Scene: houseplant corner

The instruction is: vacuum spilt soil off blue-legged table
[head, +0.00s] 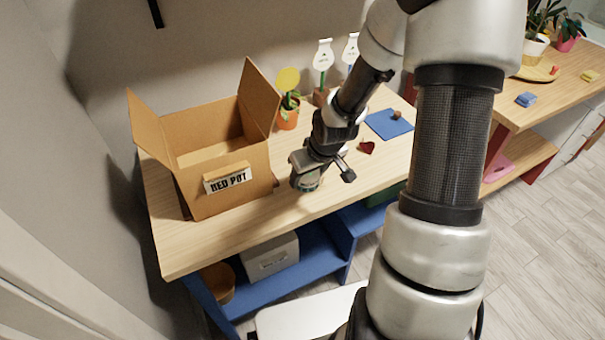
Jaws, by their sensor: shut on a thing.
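The blue-legged table (225,240) has a light wood top and a blue lower shelf. My gripper (320,172) is low over its front middle, right of the cardboard box. It is shut on a small round grey-green thing (306,181), which looks like a small tabletop vacuum. The gripper partly covers it, and I cannot tell whether it touches the tabletop. A small brown patch (281,188), possibly soil, shows between the box and the held thing.
An open cardboard box (215,165) labelled "RED POT" stands on the left. Behind are an orange pot (288,117) and a blue mat (389,124). A dark red piece (367,147) lies to the right. Another table (530,105) stands far right.

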